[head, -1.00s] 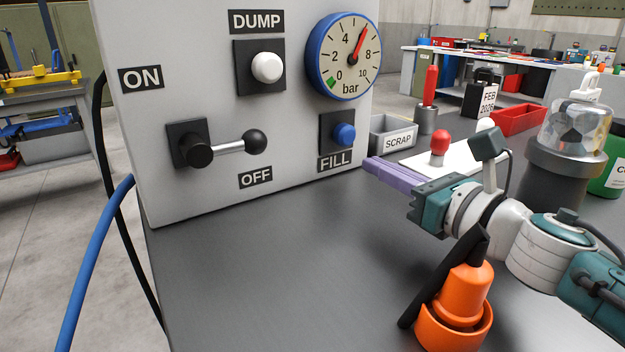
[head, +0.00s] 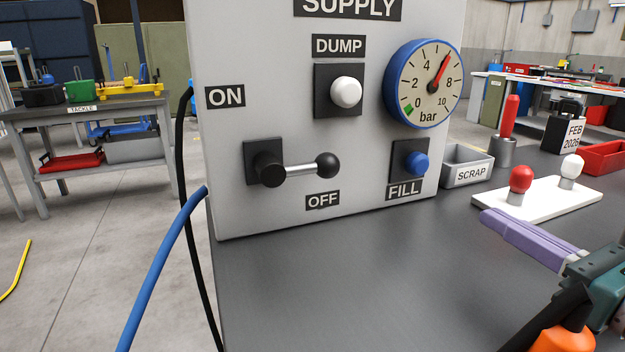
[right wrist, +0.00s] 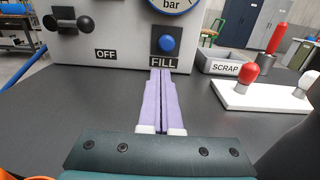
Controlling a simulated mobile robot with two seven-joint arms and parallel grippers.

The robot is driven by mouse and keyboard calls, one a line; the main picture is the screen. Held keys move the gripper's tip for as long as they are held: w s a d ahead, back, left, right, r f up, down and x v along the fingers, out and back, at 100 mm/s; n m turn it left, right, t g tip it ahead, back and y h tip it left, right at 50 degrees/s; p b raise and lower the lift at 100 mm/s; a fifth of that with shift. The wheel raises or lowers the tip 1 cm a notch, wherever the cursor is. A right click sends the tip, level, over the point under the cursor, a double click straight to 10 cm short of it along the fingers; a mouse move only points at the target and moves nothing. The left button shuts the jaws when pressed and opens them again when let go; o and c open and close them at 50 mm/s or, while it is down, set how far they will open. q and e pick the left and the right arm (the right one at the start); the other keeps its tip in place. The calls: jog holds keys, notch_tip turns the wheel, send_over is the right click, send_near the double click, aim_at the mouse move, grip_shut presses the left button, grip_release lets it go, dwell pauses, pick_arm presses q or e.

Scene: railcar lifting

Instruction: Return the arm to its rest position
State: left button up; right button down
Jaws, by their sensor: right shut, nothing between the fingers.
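My right gripper (head: 500,222) has purple fingers and a teal body at the right of the head view. It is shut and empty, above the dark bench top, apart from the supply panel (head: 240,90). In the right wrist view its closed fingers (right wrist: 162,80) point toward the blue FILL button (right wrist: 166,43). My left gripper is not in view.
A grey SCRAP bin (head: 468,168) stands right of the panel. A white board (head: 540,205) with a red and a white knob lies nearby. A blue hose (head: 160,265) hangs at the left. The front bench top is clear.

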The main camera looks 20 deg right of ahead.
jog(key=s+d+r+m+g+h+p, duration=0.15)
jog(key=r+m+h+p, duration=0.35)
jog(key=m, duration=0.6)
jog(key=s+d+r+m+g+h+p, duration=0.1)
jog(key=s+r+m+g+h+p, duration=0.15)
jog(key=r+m+p, duration=0.55)
jog(key=s+a+r+m+g+y+p, duration=0.1)
jog(key=s+a+m+g+y+p, duration=0.5)
jog(key=s+a+m+g+p, duration=0.7)
notch_tip(320, 180, up, 34)
jog(key=s+a+m+t+p, duration=0.1)
jog(key=m+t+p, duration=0.1)
jog(key=p, duration=2.9)
jog(key=shift+s+a+r+m+t+p, duration=0.15)
jog(key=shift+s+a+m+t+p, duration=0.1)
jog(key=shift+s+m+t+p, duration=0.2)
